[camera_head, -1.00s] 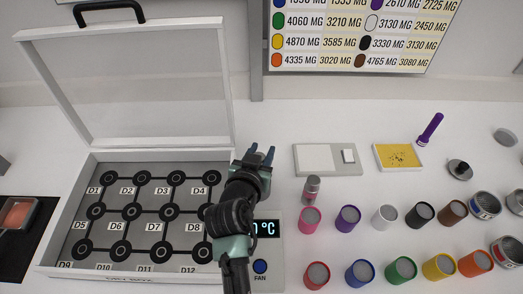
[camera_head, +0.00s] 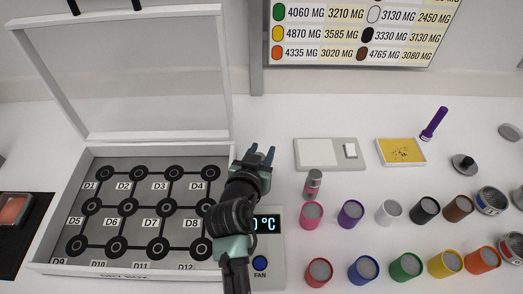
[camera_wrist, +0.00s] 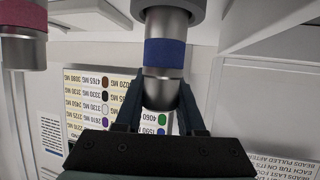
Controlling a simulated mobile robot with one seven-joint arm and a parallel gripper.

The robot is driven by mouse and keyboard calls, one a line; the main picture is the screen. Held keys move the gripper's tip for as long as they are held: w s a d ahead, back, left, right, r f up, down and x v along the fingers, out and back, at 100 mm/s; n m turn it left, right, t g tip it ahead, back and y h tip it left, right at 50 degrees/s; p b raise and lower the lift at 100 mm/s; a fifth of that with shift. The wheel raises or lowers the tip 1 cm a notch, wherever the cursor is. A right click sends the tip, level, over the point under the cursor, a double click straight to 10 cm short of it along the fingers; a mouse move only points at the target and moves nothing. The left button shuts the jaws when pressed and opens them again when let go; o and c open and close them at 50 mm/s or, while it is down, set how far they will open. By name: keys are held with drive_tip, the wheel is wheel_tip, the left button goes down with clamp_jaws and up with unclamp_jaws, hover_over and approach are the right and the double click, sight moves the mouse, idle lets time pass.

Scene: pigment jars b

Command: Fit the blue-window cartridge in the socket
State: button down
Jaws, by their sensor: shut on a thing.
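In the wrist view, the blue-window cartridge (camera_wrist: 171,86) is a silver cylinder with a blue band. My gripper (camera_wrist: 160,110) is shut on its silver end, one finger on each side. The other end meets a wider dark grey round part (camera_wrist: 172,10) at the picture's top; I cannot tell whether this is the cartridge's own base or the socket. In the head view, my gripper (camera_head: 258,155) is beside the lidded case's right edge, and my arm hides the cartridge. I cannot make out the socket there.
A pink-banded silver cartridge (camera_head: 313,184) stands right of my gripper. Several coloured jars (camera_head: 363,269) stand in rows at the right. The open case (camera_head: 44,215) with its raised lid (camera_head: 130,88) is at left.

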drive_tip(key=shift+f, duration=0.2)
drive_tip(key=shift+c, duration=2.2)
unclamp_jaws()
drive_tip(key=shift+r, duration=0.1)
drive_tip(key=shift+s, duration=0.15)
drive_tip(key=b+v, duration=0.1)
drive_tip(key=v, duration=1.1)
drive_tip(key=shift+s+a+r, duration=0.1)
drive_tip(key=shift+s+r, duration=0.2)
drive_tip(key=w+r+t+y, duration=0.15)
drive_tip(key=r+t, duration=0.25)
drive_tip(key=r, duration=0.9)
drive_tip(key=w+r+t, duration=0.3)
drive_tip(key=r, duration=1.1)
drive_tip(key=s+d+r+n+t+y, duration=0.1)
drive_tip(key=s+r+t, duration=0.2)
drive_tip(key=r, duration=0.7)
drive_tip(key=s+d+r+n+t+y, duration=0.1)
drive_tip(key=s+r+n+t, duration=0.1)
drive_tip(key=s+r+t, duration=0.2)
drive_tip(key=s+r, duration=0.3)
drive_tip(key=r, duration=0.4)
drive_tip(key=shift+s+d, duration=0.2)
